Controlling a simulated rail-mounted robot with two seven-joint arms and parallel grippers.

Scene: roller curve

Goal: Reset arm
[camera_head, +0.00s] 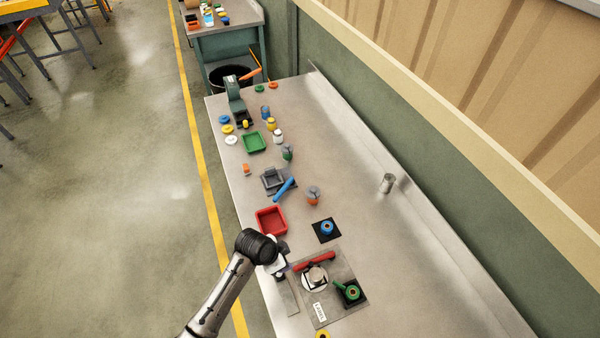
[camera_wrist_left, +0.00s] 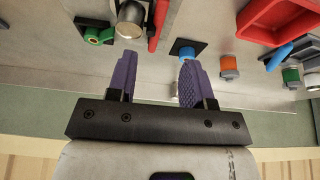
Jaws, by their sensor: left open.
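My left arm enters the head view from the bottom left. Its gripper (camera_head: 281,262) is over the bench's near edge, beside the grey plate, and its fingers are mostly hidden by the wrist there. In the left wrist view the two purple fingers (camera_wrist_left: 156,65) stand apart with nothing held between them. The steel bench (camera_head: 345,180) lies below them. The blue ring on a black pad (camera_wrist_left: 187,49) shows just beyond the right finger. My right gripper is in neither view.
Near the gripper are a red tray (camera_head: 271,221), a red bar (camera_head: 314,261), a round metal-topped piece (camera_head: 317,276) and a green part on a black pad (camera_head: 351,292). Several jars and trays stand farther back. The bench's right side is mostly clear, except a metal cylinder (camera_head: 388,183).

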